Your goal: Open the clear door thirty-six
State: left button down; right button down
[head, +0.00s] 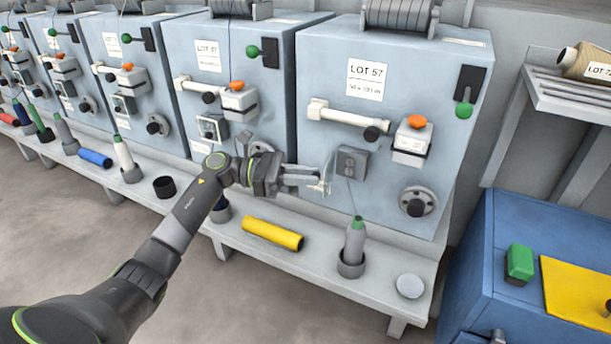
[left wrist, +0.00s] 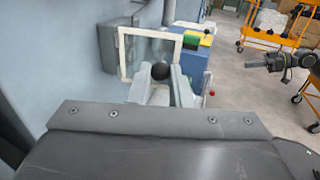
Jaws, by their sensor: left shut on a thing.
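The clear door (head: 327,174) is a see-through pane that stands out from the grey box (head: 352,162) on the front of the nearest machine. The box face shows uncovered. In the left wrist view the door (left wrist: 150,50) is a pane in a pale frame, seen nearly face-on. My left gripper (head: 318,180) is shut on its dark round knob (left wrist: 160,71), which sits between the fingertips. No number thirty-six is readable on the door. My right gripper (left wrist: 285,61) seems to be the dark one at the right of the left wrist view; its fingers are too small to judge.
A pale ledge (head: 330,270) below holds a yellow roll (head: 272,234), a grey bobbin (head: 355,240) in a cup and a white disc (head: 410,286). A blue cabinet (head: 500,235) stands at the right. More machines line the left. The floor in front is clear.

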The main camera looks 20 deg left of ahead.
pick_arm(q)
jog(key=c, duration=1.3)
grip_release()
jog(key=shift+a, duration=0.1)
jog(key=shift+v, duration=8.65)
pick_arm(e)
jog(key=shift+w+d+r+t, duration=0.1)
jog(key=shift+w+r+t, duration=0.35)
jog(key=shift+r, duration=0.3)
jog(key=shift+w+d+r+t, duration=0.1)
jog(key=shift+w+r+t, duration=0.3)
jog(key=shift+r, duration=0.3)
pick_arm(q)
jog(key=shift+f, duration=0.1)
pick_arm(e)
jog(key=shift+s+f, duration=0.1)
jog(key=shift+s, duration=0.1)
